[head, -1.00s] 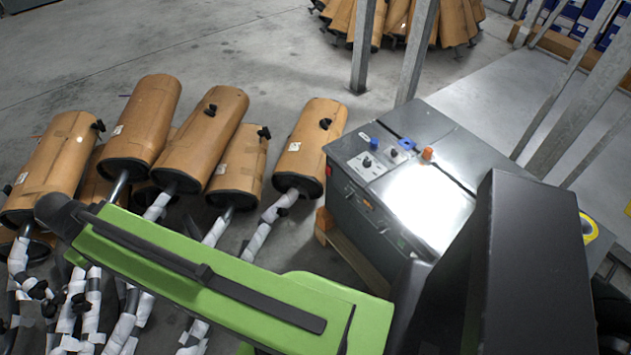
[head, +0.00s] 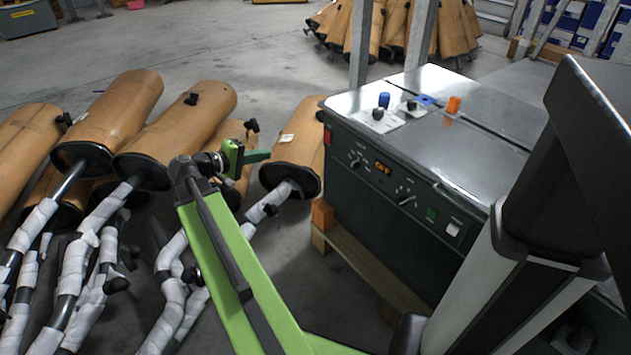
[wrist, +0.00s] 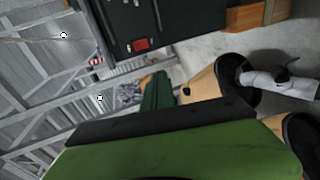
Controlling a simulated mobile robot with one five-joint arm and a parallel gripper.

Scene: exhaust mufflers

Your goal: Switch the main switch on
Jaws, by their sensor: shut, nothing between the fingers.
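A dark grey machine cabinet (head: 400,165) stands right of centre in the head view. Its front carries an orange display reading OFF (head: 383,167), a knob on the left (head: 355,162), another knob (head: 406,200), a green button (head: 431,214) and a white button (head: 453,229). A red switch (head: 327,134) sits at the cabinet's left edge; a red switch also shows in the wrist view (wrist: 140,44). No label legibly marks the main switch. My gripper (head: 267,155) is shut and empty, left of the cabinet and apart from it, pointing toward it.
Several brown mufflers (head: 180,130) with wrapped pipes lie left of and behind my gripper. The cabinet top bears a blue knob (head: 384,100) and an orange knob (head: 454,104). A wooden pallet (head: 350,258) lies under the cabinet. Metal posts (head: 361,45) stand behind.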

